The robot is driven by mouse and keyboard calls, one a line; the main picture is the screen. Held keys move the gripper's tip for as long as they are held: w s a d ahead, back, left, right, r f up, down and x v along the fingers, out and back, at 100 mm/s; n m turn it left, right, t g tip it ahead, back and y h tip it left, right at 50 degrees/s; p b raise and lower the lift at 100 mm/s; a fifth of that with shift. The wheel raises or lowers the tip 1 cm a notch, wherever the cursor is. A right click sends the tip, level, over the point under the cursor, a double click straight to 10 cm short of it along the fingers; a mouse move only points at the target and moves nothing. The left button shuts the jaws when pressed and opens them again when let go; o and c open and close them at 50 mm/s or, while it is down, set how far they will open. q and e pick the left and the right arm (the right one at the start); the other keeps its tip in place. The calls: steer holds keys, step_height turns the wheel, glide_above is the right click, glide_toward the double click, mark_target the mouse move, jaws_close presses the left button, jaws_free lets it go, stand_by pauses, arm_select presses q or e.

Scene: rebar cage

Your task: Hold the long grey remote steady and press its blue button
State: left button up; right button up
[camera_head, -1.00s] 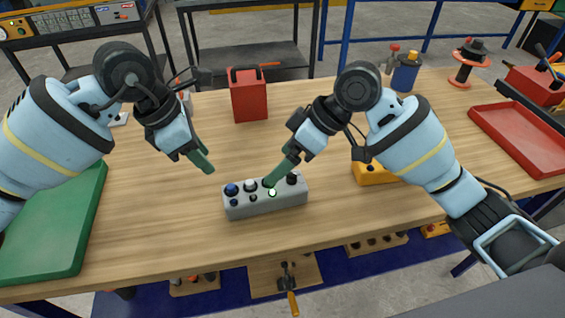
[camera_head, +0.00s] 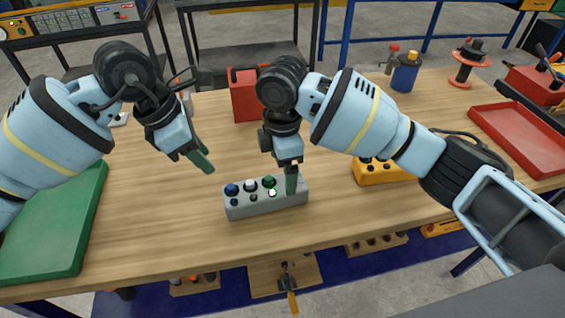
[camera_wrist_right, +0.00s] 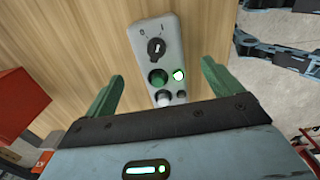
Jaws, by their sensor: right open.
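The long grey remote (camera_head: 265,205) lies on the wooden table, its button face up. Its blue button (camera_head: 231,189) is at the left end, beside a white button (camera_head: 250,186) and a green button (camera_head: 269,182). My right gripper (camera_head: 291,184) points down at the remote's right end and hides the black knob there. In the right wrist view the knob (camera_wrist_right: 156,47) shows, and the open green fingers lie either side of the remote with gaps. My left gripper (camera_head: 203,162) hangs over the table, left of and behind the remote.
A red box (camera_head: 245,98) stands behind the remote. A yellow button box (camera_head: 378,172) is to the right, partly under my right arm. A green tray (camera_head: 60,225) is at the left and a red tray (camera_head: 520,138) at the right. The table in front is clear.

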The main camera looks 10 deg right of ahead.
mark_target(282, 183)
steer(key=shift+f, duration=3.9)
arm_select(q)
steer(key=shift+c, duration=0.5)
arm_select(e)
steer(key=c, duration=1.3)
arm_select(q)
jaws_close()
arm_select(e)
steer(key=shift+c, duration=0.2)
steer(key=shift+r, duration=0.1)
